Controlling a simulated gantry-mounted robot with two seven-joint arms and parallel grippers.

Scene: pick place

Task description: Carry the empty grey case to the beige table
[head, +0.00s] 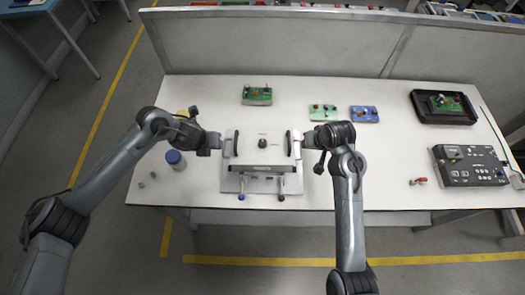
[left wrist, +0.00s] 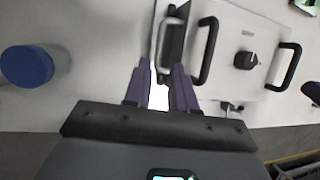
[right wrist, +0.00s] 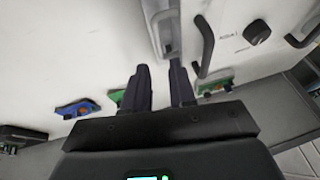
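The light grey case (head: 279,150) sits flat near the front middle of the white-topped table, with two black handles and a black knob on top. Its interior cannot be seen. My left gripper (head: 217,144) is at its left side; in the left wrist view the fingers (left wrist: 159,64) are apart, close to a grey side handle (left wrist: 171,38). My right gripper (head: 307,141) is at its right side; in the right wrist view the fingers (right wrist: 160,68) are apart, just short of another side handle (right wrist: 166,32). No table clearly reads as beige.
A blue-capped jar (head: 174,158) stands left of the case. Green and blue circuit boards (head: 363,114) lie behind it. A black tray (head: 443,120) and a dark control box (head: 470,177) are at the right. A grey partition (head: 270,45) runs along the back.

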